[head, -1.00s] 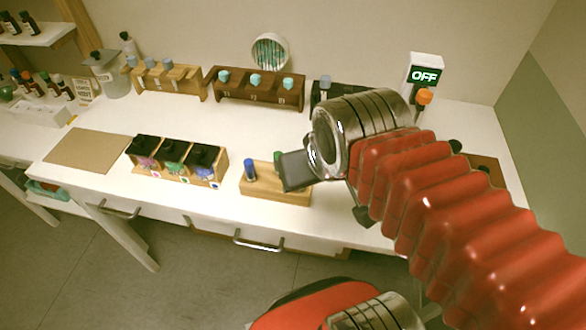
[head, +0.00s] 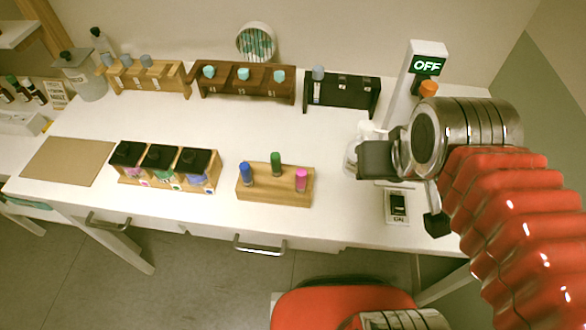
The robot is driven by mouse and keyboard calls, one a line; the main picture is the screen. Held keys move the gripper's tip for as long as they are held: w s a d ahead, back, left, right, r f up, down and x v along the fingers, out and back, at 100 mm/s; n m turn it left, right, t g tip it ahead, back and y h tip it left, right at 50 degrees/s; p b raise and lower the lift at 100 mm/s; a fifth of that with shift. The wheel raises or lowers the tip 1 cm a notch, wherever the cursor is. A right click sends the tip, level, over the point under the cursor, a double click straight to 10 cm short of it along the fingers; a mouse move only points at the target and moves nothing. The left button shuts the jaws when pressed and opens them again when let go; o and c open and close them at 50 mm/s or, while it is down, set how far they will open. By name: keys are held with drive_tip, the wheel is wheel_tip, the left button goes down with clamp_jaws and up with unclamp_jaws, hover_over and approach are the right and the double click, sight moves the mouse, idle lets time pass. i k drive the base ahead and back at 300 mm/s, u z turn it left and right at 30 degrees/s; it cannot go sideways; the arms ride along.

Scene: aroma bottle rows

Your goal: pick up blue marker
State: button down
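The blue marker (head: 246,173) stands upright at the left end of a small wooden block (head: 275,191) near the desk's front edge. A green marker (head: 275,162) and a pink marker (head: 301,180) stand in the same block. My gripper (head: 364,160) is to the right of the block, apart from all three markers. I see it as a dark end piece; whether its fingers are open or shut does not show.
A wooden box of black-capped bottles (head: 168,170) stands left of the marker block. Bottle racks (head: 241,92) line the back of the white desk (head: 210,128). A glass vessel (head: 361,140) and a small switch box (head: 397,206) are near my gripper. An OFF sign (head: 427,66) stands behind.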

sight(244, 167)
drive_tip(key=z, duration=0.45)
drive_tip(key=k, duration=1.45)
drive_tip(key=u, duration=0.65)
drive_tip(key=i, duration=1)
